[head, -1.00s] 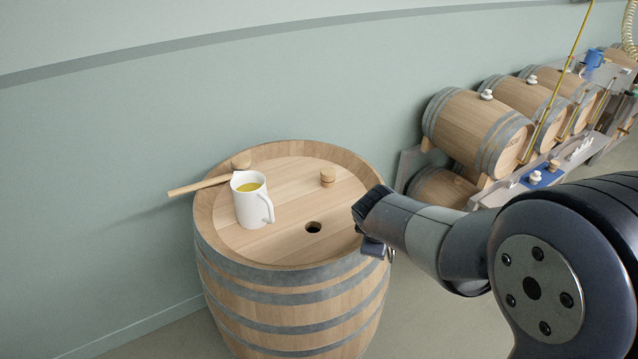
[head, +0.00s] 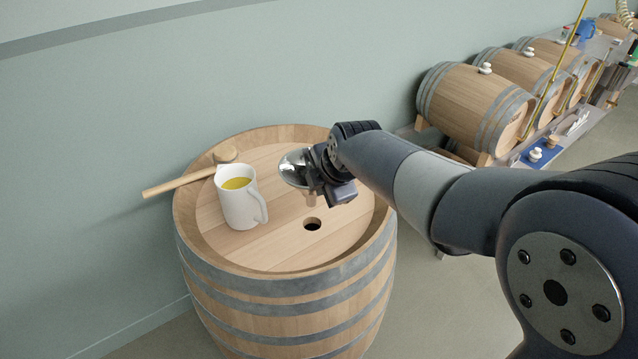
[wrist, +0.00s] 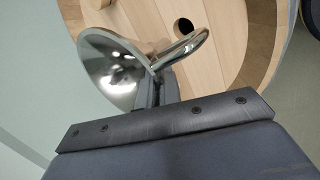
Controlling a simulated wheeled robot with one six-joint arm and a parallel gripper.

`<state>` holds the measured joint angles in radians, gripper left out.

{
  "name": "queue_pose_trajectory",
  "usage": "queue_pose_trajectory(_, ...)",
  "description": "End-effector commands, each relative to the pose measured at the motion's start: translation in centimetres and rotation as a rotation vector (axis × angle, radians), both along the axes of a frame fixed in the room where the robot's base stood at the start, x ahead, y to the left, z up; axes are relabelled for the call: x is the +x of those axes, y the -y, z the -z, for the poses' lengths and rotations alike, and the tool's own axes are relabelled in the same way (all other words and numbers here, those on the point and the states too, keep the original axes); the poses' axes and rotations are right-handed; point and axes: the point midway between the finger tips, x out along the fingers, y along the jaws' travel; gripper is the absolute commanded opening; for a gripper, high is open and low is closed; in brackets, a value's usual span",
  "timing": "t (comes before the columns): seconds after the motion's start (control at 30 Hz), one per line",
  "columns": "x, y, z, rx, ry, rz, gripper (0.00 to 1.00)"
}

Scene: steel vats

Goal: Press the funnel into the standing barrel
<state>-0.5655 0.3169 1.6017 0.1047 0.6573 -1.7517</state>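The standing barrel (head: 290,290) is wooden with grey hoops, and its top has a dark round hole (head: 312,224). The hole also shows in the wrist view (wrist: 184,25). My gripper (head: 322,165) is above the right part of the barrel top, behind and slightly right of the hole in the head view. It is shut on the handle of a shiny steel funnel (head: 294,168). In the wrist view the funnel's bowl (wrist: 108,72) is left of the fingers, and its looped handle (wrist: 185,46) runs between them.
A white jug (head: 240,207) of yellow liquid stands on the barrel top, left of the hole. A wooden mallet (head: 190,180) lies across the rear left rim. Several lying barrels (head: 475,105) are racked along the wall at right.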

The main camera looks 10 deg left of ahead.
Motion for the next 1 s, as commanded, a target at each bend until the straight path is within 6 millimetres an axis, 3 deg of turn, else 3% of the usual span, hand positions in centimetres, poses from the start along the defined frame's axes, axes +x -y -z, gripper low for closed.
queue_pose_trajectory(0.37, 0.0, 0.1, 0.3, -0.003, -0.004, 0.001, 0.0)
queue_pose_trajectory(1.0, 0.0, 0.1, 5.1, -0.002, -0.003, 0.001, 0.0)
